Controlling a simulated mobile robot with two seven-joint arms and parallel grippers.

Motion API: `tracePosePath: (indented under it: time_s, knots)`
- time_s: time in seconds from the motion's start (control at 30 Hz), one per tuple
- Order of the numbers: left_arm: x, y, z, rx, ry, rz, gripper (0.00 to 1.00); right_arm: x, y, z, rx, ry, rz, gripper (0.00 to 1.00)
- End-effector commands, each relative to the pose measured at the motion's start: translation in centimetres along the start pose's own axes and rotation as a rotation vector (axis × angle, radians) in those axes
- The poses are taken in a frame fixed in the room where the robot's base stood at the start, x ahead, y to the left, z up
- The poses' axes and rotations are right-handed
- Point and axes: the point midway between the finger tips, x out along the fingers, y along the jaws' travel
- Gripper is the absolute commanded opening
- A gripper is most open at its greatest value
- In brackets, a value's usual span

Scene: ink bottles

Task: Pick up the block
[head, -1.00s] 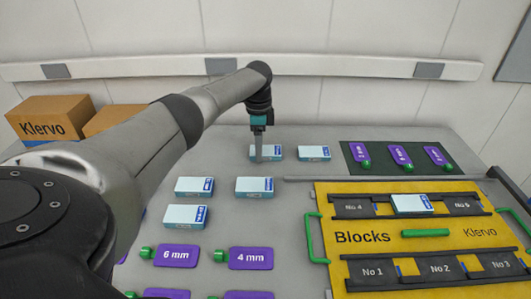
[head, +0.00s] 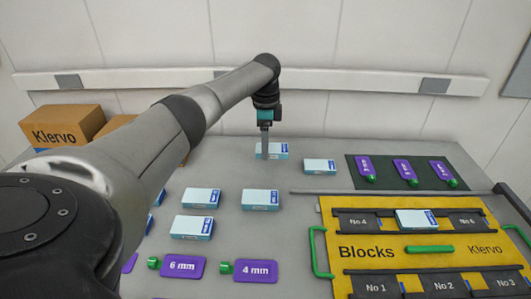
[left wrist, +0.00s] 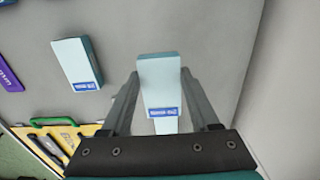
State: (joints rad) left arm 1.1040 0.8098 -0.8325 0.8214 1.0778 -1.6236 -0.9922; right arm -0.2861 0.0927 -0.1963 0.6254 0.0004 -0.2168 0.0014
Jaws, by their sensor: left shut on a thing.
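My left gripper (head: 265,145) is shut on a pale blue block (head: 276,152) with a blue label, at the back of the grey table. In the left wrist view the held block (left wrist: 159,80) sits between the two fingers (left wrist: 160,100), its labelled end towards the palm. Whether the block is clear of the table is hard to tell. Another like block (head: 319,166) lies just to its right, apart from it. It also shows in the left wrist view (left wrist: 78,64). Several more like blocks lie nearer, one being this block (head: 261,199). My right gripper is not in view.
A yellow tray (head: 388,234) marked Blocks, with numbered slots and green handles, stands at the right; one block (head: 417,219) lies in its back row. Purple tags (head: 184,266) lie in front and on a dark mat (head: 388,182). Cardboard boxes (head: 62,127) stand back left.

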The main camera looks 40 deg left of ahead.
Motion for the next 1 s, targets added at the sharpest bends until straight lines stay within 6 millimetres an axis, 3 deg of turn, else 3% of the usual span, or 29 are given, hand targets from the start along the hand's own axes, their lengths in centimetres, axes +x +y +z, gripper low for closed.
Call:
tracePosePath:
  time_s: [0.03,0.2,0.5,0.7,1.0]
  knots:
    - [-1.9,-0.1,0.0,0.000,0.004,-0.005,0.02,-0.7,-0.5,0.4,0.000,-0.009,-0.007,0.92]
    - [-6.6,-0.1,0.0,0.000,0.004,-0.004,0.02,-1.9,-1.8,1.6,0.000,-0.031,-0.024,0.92]
    - [-12.7,-0.1,0.0,-0.001,0.002,-0.002,0.02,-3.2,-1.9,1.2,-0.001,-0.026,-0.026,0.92]
    - [-14.4,0.0,0.0,0.000,0.002,-0.001,0.02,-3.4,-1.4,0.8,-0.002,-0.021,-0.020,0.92]
    - [-14.7,0.0,-0.2,-0.006,0.001,-0.001,0.02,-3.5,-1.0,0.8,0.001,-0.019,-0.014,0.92]
